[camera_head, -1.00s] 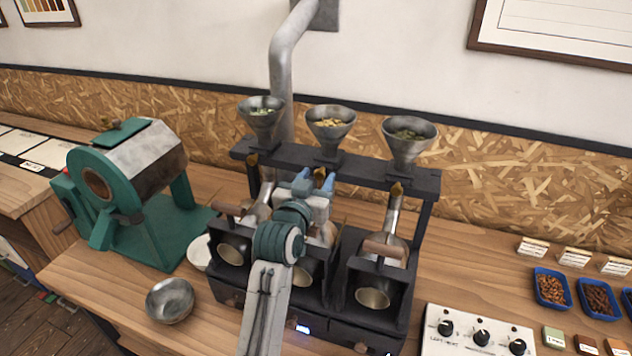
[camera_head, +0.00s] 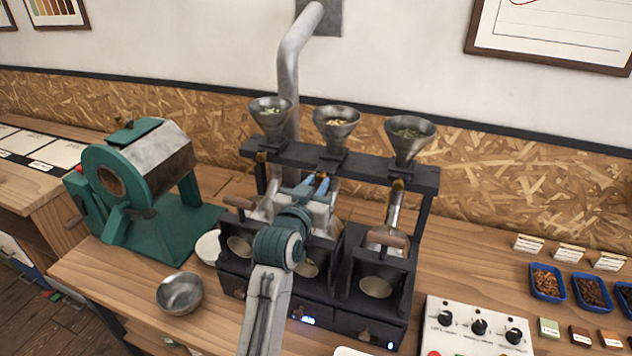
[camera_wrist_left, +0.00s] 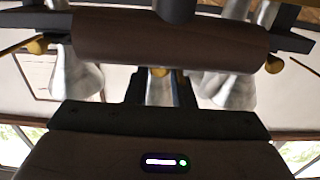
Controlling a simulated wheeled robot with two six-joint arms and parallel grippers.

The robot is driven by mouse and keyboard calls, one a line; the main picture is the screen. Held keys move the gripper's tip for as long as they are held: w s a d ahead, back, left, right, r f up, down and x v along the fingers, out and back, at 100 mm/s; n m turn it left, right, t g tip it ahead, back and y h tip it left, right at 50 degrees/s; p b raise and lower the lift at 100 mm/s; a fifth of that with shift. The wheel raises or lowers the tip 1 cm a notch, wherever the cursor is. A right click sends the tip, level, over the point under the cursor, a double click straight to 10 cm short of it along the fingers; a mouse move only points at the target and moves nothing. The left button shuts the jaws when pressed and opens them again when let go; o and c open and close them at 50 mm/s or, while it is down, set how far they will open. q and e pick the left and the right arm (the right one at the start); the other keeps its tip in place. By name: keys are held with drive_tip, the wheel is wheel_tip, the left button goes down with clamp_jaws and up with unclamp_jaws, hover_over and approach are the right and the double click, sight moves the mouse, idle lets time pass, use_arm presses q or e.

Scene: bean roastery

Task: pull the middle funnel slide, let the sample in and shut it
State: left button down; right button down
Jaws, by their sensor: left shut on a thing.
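Three metal funnels with beans stand in a row on a dark beam (camera_head: 380,173); the middle funnel (camera_head: 336,128) holds pale beans. Below it, my left gripper (camera_head: 318,183) is shut on the small brass knob of the middle slide. The knob (camera_wrist_left: 160,72) shows between the dark fingers in the left wrist view. How far the slide is out cannot be told. The left slide knob (camera_head: 262,158) and right slide knob (camera_head: 397,187) are free. My arm hides much of the middle roaster. My right gripper is not in view.
The right roaster's wooden handle (camera_head: 388,237) stands right of my gripper. A green roaster (camera_head: 150,225), a metal bowl (camera_head: 180,293) and a white dish (camera_head: 208,247) are at left. A white control box (camera_head: 450,342) and blue bean trays (camera_head: 548,284) are at right.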

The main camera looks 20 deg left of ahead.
use_arm(q)
drive_tip(key=shift+w+r, duration=0.1)
drive_tip(key=shift+w, duration=0.05)
drive_tip(key=c, duration=1.6)
unclamp_jaws()
drive_tip(key=shift+w+f, duration=0.2)
drive_tip(key=shift+w, duration=0.1)
drive_tip(key=shift+c, duration=0.2)
drive_tip(key=o, duration=0.4)
drive_tip(key=shift+w, duration=0.2)
drive_tip(key=shift+s, duration=0.4)
drive_tip(key=s, duration=0.1)
drive_tip(key=s+b, duration=0.2)
drive_tip(key=shift+s+a+f, duration=0.1)
drive_tip(key=shift+s+f, duration=0.05)
drive_tip(key=shift+f, duration=0.1)
drive_tip(key=s+b, duration=0.2)
drive_tip(key=s, duration=0.5)
drive_tip(key=shift+r, duration=0.3)
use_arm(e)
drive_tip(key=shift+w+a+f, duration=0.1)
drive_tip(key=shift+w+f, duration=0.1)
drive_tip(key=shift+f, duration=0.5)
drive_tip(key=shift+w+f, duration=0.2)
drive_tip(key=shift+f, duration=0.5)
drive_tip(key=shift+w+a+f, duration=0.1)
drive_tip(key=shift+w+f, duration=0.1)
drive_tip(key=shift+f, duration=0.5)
